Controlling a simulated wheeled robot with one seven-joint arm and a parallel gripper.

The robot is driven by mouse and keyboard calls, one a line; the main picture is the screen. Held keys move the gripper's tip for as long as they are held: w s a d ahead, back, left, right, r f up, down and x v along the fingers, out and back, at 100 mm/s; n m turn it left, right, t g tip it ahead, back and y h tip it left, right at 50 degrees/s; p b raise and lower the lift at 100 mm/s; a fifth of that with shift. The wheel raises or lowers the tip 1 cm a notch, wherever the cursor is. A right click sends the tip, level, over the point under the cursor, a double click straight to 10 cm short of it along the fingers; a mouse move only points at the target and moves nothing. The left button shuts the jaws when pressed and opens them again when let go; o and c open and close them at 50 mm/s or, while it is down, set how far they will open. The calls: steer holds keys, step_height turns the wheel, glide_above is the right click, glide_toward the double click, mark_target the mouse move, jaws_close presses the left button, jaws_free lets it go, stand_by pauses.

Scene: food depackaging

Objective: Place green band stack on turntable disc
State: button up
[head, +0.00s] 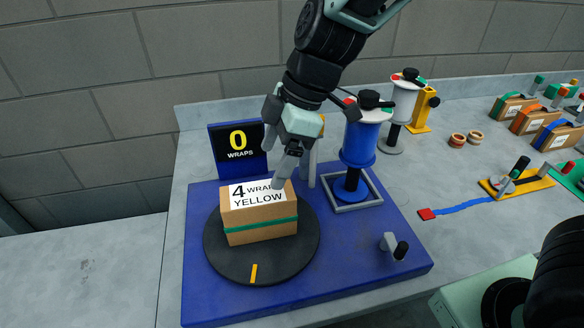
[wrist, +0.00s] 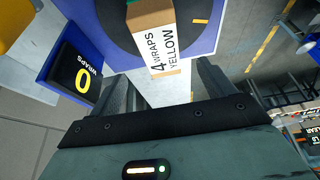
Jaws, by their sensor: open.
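The green band stack (head: 259,230), a brown carton with a green band around its side and a white top label reading "4 WRAPS YELLOW", rests upright on the black turntable disc (head: 227,263). In the wrist view the carton (wrist: 145,20) lies ahead between the finger lines, with the dark disc (wrist: 118,33) around it. My gripper (head: 280,168) is open and empty, just above and behind the carton's right end. One fingertip overlaps the label's edge in the head view; I cannot tell if it touches. The wrist view shows the spread fingers (wrist: 165,88).
A sign reading "0 WRAPS" (head: 238,150) stands behind the disc on the blue base (head: 325,275). A blue film spool (head: 361,145) stands right of my gripper, with a small crank (head: 394,246) in front. Banded cartons (head: 510,107) sit at far right.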

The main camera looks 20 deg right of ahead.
steer(key=s+d+m+h, duration=0.2)
steer(key=s+m, duration=0.3)
steer(key=s, duration=0.4)
steer(key=s+d+f+m+h, duration=0.1)
steer(key=s+d+m, duration=0.2)
steer(key=s, duration=0.5)
steer(key=shift+s+d+m+h, duration=0.2)
steer(key=shift+s+m+h, duration=0.2)
steer(key=shift+m, duration=0.5)
steer(key=shift+f, duration=0.1)
step_height(320, 180, down, 6)
steer(key=b, duration=0.6)
steer(key=shift+f, duration=0.1)
